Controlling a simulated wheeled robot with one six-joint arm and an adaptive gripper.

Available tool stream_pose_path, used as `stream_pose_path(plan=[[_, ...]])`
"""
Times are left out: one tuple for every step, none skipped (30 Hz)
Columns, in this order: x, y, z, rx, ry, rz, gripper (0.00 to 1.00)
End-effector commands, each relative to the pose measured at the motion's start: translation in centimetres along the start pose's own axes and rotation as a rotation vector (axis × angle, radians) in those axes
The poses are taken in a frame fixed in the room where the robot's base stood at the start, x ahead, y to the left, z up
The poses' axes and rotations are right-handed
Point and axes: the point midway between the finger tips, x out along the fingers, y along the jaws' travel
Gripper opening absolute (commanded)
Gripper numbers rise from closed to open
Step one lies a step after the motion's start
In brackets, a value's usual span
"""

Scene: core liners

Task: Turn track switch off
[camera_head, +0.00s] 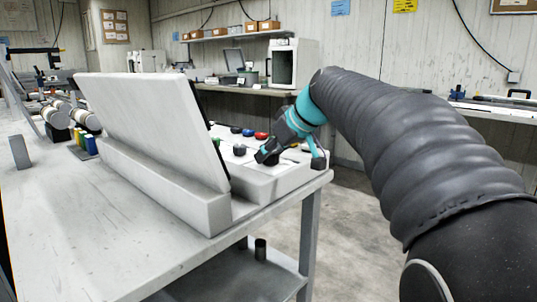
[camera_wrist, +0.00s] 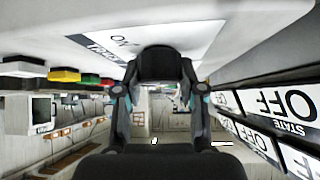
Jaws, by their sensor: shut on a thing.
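The control box (camera_head: 285,180) with a sloped white panel stands on the grey table, with colored buttons and dark knobs on top. My gripper (camera_head: 268,154) reaches down from the right onto its top near the right end. In the wrist view, my gripper (camera_wrist: 160,88) has its two fingers on either side of a black knob (camera_wrist: 160,62), shut on it. A white label (camera_wrist: 120,40), partly hidden by the knob, lies behind it; its text is only partly readable. The knob's exact angle is hard to tell. The knob is hidden by my gripper in the head view.
A tall white panel (camera_head: 150,120) rises from the box's left side. Red (camera_head: 261,135) and other buttons sit close to my gripper. Labels reading OFF and STATE (camera_wrist: 292,103) show at the wrist view's right. Bare table (camera_head: 90,215) lies in front.

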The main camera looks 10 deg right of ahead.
Motion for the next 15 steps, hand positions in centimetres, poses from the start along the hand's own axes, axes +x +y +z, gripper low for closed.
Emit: stream_pose_path(plan=[[0.09, 0.29, 0.14, -0.026, -0.002, -0.028, 0.05], [0.11, 0.29, 0.15, -0.047, -0.003, -0.049, 0.05], [0.07, 0.28, 0.11, -0.075, -0.002, -0.076, 0.05], [0.05, 0.29, 0.12, -0.095, -0.003, -0.096, 0.05], [0.06, 0.31, 0.09, -0.115, -0.003, -0.116, 0.05], [0.05, 0.3, 0.06, -0.142, -0.003, -0.143, 0.05], [0.02, 0.27, 0.05, -0.163, -0.003, -0.164, 0.05], [0.02, 0.3, 0.06, -0.183, -0.004, -0.184, 0.05], [-0.01, 0.32, 0.02, -0.209, -0.003, -0.211, 0.05], [-0.03, 0.32, 0.01, -0.23, -0.003, -0.23, 0.05], [-0.02, 0.31, 0.02, -0.25, -0.004, -0.251, 0.05], [-0.04, 0.3, -0.03, -0.277, -0.004, -0.279, 0.05], [-0.06, 0.29, -0.05, -0.296, -0.004, -0.298, 0.05], [-0.05, 0.31, -0.03, -0.316, -0.005, -0.318, 0.05], [-0.08, 0.32, -0.05, -0.342, -0.005, -0.343, 0.05]])
